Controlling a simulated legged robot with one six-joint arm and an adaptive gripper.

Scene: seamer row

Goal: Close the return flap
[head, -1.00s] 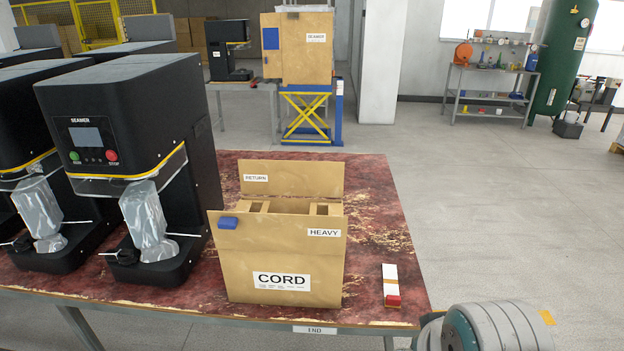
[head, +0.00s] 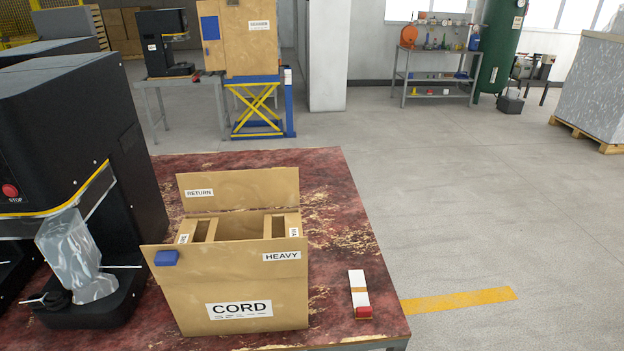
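The return flap (head: 245,188) is the cardboard panel labelled RETURN at the back of the CORD box (head: 205,285). It stands up, open, behind the box's top opening. The box sits on the dark red, worn table (head: 335,215) and its front panel carries the labels HEAVY and CORD and a blue tab (head: 166,258). Inside the open top I see cardboard partitions (head: 199,230) at both sides; the bottom of the inside is hidden. My gripper does not show in the head view.
A black seamer machine (head: 85,140) with a shiny wrapped piece (head: 70,255) stands close to the left of the box. A white and red block (head: 359,294) lies to its right. The floor (head: 470,200) right of the table is clear.

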